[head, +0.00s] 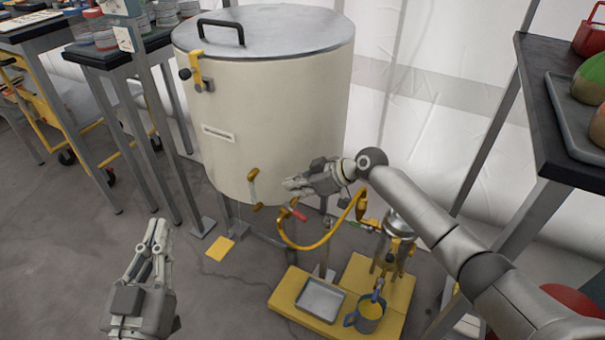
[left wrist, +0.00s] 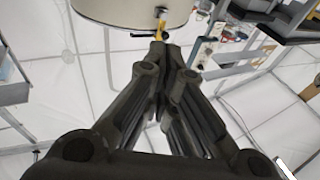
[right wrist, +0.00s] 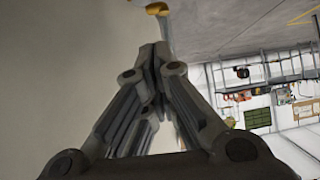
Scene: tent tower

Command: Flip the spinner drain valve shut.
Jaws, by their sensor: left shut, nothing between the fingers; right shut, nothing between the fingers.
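The spinner (head: 270,115) is a large cream drum with a grey metal lid. Below its lower edge a small red lever (head: 299,214) shows beside the upper end of a yellow hose, apparently the drain valve; its exact angle is too small to read. My right gripper (head: 288,184) is shut and empty, close to the drum's lower wall and a little above the red lever. In the right wrist view the cream drum wall (right wrist: 60,70) fills the left side beside the fingers. My left gripper (head: 156,228) is shut and empty, in front and left of the drum.
A yellow-brown handle (head: 252,188) sits on the drum's lower front. The yellow hose (head: 318,244) loops toward a metal canister (head: 398,232). A tray (head: 320,299) and a blue mug (head: 366,314) stand on yellow platforms.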

